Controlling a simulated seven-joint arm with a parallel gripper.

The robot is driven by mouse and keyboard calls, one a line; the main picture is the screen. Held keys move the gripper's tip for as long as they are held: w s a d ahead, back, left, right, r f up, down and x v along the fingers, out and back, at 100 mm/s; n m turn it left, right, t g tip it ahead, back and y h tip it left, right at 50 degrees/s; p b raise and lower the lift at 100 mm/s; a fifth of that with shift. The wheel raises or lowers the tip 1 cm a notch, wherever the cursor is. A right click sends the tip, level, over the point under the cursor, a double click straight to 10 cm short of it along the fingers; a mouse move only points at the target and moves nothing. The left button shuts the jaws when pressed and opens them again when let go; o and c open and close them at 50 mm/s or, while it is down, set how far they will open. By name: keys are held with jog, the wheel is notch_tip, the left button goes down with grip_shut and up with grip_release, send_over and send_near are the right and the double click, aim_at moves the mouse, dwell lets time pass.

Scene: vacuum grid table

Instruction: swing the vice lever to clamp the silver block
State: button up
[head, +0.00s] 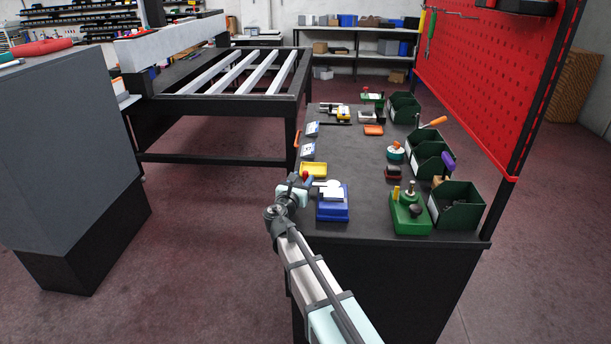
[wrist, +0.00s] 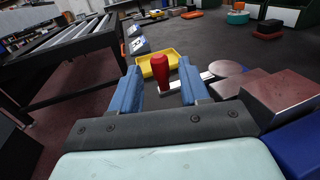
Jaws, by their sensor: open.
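The vice has a blue base (head: 332,208) at the near left edge of the table; a blue corner also shows in the wrist view (wrist: 303,142). Its lever has an upright red handle (wrist: 160,73) and a flat silver bar (wrist: 204,78) running right to a round silver disc (wrist: 228,68). A shiny block (wrist: 282,100), apparently the silver block, sits right of the disc with a reddish cast. My gripper (wrist: 160,78) is open, its blue fingers on either side of the red handle with visible gaps. In the head view my gripper (head: 306,184) is left of the vice.
A yellow tray (head: 313,170) lies just behind the lever. A green fixture (head: 410,212) and green bins (head: 456,207) stand along the right side. The table's middle (head: 352,160) is clear. A dark frame bench (head: 215,135) stands to the left.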

aim_at(304, 176)
jog(key=shift+x, duration=1.8)
grip_shut()
